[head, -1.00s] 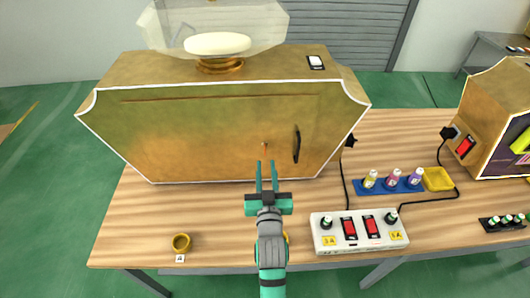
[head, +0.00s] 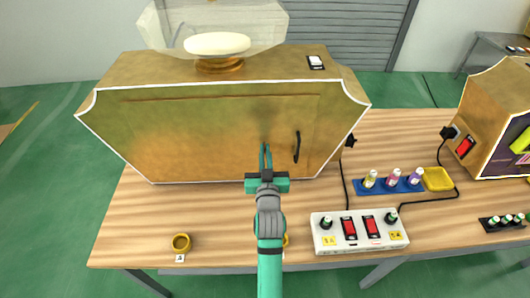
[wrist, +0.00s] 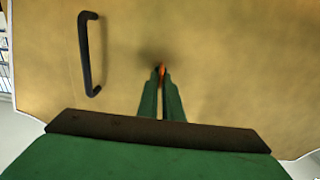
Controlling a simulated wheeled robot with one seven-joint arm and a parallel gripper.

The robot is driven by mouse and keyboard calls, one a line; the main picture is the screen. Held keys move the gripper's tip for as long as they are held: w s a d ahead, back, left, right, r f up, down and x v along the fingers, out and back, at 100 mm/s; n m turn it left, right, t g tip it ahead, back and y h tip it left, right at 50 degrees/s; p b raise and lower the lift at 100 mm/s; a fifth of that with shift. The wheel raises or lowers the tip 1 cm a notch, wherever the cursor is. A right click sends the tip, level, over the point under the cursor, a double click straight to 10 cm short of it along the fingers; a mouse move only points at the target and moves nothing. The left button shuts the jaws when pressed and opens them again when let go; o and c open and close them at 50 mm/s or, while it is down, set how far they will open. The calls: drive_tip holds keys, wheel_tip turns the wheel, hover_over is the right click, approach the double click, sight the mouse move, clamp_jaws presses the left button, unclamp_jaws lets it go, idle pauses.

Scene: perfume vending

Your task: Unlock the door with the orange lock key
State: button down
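The door (head: 190,130) is the gold front panel of the large machine, and it looks closed. Its black handle (head: 297,147) is to the right of my gripper (head: 265,148) in the head view. In the wrist view the handle (wrist: 87,55) is at the upper left. The small orange lock key (wrist: 162,69) shows between my fingertips at the door face in the wrist view. My fingers are drawn together on it. In the head view my gripper hides the key.
On the table right of my arm are a white power strip (head: 330,241) with red switches, a blue tray (head: 361,189) of small bottles and a yellow dish (head: 438,179). A yellow ring (head: 181,243) is at the front left.

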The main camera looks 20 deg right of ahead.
idle(0.4)
drive_tip(key=m, duration=0.4)
drive_tip(key=shift+d+m, duration=0.15)
drive_tip(key=shift+m, duration=0.25)
drive_tip(key=shift+s+d+f+m, duration=0.1)
drive_tip(key=shift+f+m, duration=0.05)
drive_tip(key=shift+m, duration=2.05)
drive_tip(key=shift+w+d+f+m, duration=0.1)
drive_tip(key=shift+m, duration=2.1)
drive_tip(key=shift+s+d+f+m, duration=0.1)
drive_tip(key=shift+f+m, duration=0.05)
drive_tip(key=shift+m, duration=2.05)
drive_tip(key=c, duration=2)
unclamp_jaws()
